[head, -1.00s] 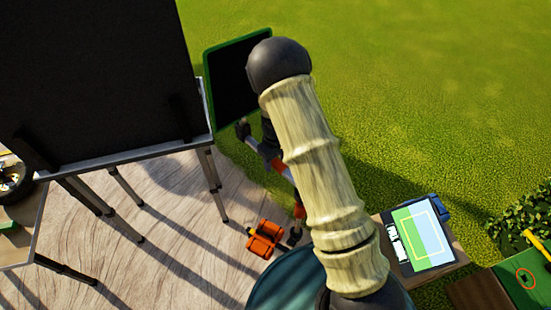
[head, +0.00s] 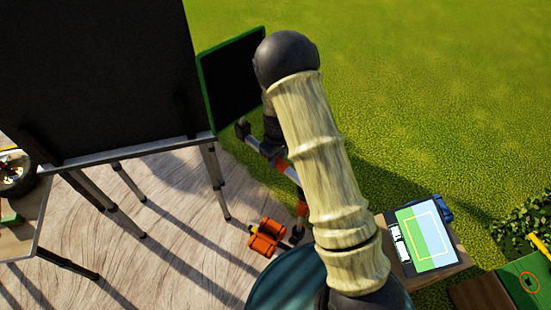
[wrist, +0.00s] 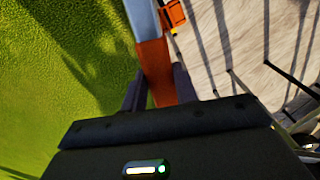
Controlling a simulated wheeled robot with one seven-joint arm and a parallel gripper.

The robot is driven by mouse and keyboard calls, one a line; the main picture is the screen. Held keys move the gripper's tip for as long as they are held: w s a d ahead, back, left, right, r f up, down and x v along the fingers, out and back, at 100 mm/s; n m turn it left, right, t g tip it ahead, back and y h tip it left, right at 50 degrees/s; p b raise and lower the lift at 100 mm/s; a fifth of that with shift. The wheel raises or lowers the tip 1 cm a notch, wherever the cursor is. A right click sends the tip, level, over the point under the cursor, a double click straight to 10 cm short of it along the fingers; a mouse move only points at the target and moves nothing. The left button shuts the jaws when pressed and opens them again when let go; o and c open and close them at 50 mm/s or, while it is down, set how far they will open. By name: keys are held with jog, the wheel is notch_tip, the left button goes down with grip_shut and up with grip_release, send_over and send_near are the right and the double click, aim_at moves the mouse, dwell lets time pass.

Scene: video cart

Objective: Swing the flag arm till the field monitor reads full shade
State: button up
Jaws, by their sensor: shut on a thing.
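The flag (head: 228,82), a black panel with a green edge, stands beside the large black board in the head view. Its arm (head: 252,142) is a grey bar with orange parts, partly hidden by my arm. My gripper (wrist: 157,88) is shut around the bar's orange section (wrist: 155,65) in the wrist view. In the head view the gripper is mostly hidden behind my arm. The field monitor (head: 428,238) lies at lower right. It shows green on the left, pale blue on the right, and a yellow frame. Its white label is too small to read.
A large black board (head: 90,70) on a metal-legged stand fills the left. Orange rolls (head: 266,238) lie on the wooden floor by the bar's foot. A green board (head: 530,282) with a red ring is at lower right. Open grass lies behind.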

aim_at(277, 159)
jog(key=o, duration=0.9)
jog(key=shift+r, duration=0.1)
notch_tip(277, 159, up, 17)
jog(key=shift+r+b, duration=0.15)
jog(key=shift+b, duration=1)
jog(key=s+d+m+t, duration=0.1)
jog(key=s+d+m, duration=0.1)
jog(key=s, duration=0.4)
jog(key=s+d+m, duration=0.3)
jog(key=s+d, duration=0.1)
jog(key=s, duration=0.2)
jog(key=s+d+r+m+t, duration=0.1)
jog(key=s+d+m, duration=0.2)
jog(key=s, duration=0.3)
jog(key=shift+s+d+t, duration=0.3)
jog(key=shift+d, duration=0.05)
